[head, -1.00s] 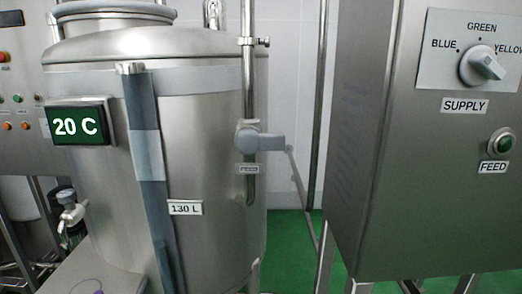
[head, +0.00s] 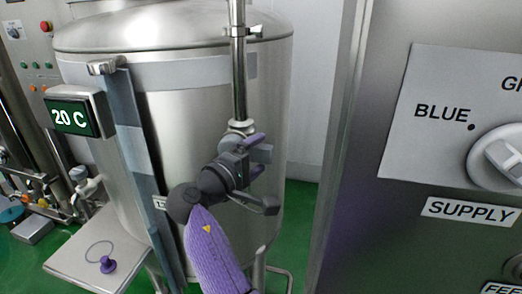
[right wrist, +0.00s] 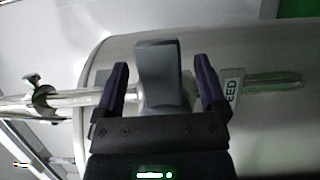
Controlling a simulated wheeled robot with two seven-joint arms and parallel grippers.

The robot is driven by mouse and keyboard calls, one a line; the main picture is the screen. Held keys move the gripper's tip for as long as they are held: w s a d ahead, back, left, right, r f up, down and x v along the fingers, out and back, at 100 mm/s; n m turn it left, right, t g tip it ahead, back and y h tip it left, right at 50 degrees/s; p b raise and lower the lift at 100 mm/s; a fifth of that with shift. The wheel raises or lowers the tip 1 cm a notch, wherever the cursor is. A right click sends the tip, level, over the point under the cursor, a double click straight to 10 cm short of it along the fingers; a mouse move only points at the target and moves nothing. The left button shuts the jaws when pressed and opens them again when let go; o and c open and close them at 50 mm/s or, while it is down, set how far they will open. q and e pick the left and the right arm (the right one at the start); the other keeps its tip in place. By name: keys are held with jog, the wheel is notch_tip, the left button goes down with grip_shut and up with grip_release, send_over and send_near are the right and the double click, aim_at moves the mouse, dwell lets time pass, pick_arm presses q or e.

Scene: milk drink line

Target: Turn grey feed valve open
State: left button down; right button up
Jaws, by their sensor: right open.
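The grey feed valve (head: 262,154) sits on the vertical steel pipe (head: 238,70) in front of the tank, partly hidden by my right gripper in the head view. My right gripper (head: 263,173) is open at the valve. In the right wrist view its two dark purple fingers (right wrist: 163,75) stand on either side of the grey valve handle (right wrist: 158,70), with a visible gap on each side. The handle lies across the line of the pipe there. The FEED label (right wrist: 232,90) shows just beyond one finger. My left gripper is not in view.
The steel tank (head: 190,100) stands behind the valve, with a 20 C display (head: 74,116) at its left. A control cabinet (head: 360,200) with a SUPPLY knob (head: 505,160) takes up the right side. A small steel table (head: 75,255) stands at the lower left.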

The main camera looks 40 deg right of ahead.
jog(key=shift+w+d, duration=0.25)
jog(key=shift+d, duration=0.4)
grip_shut()
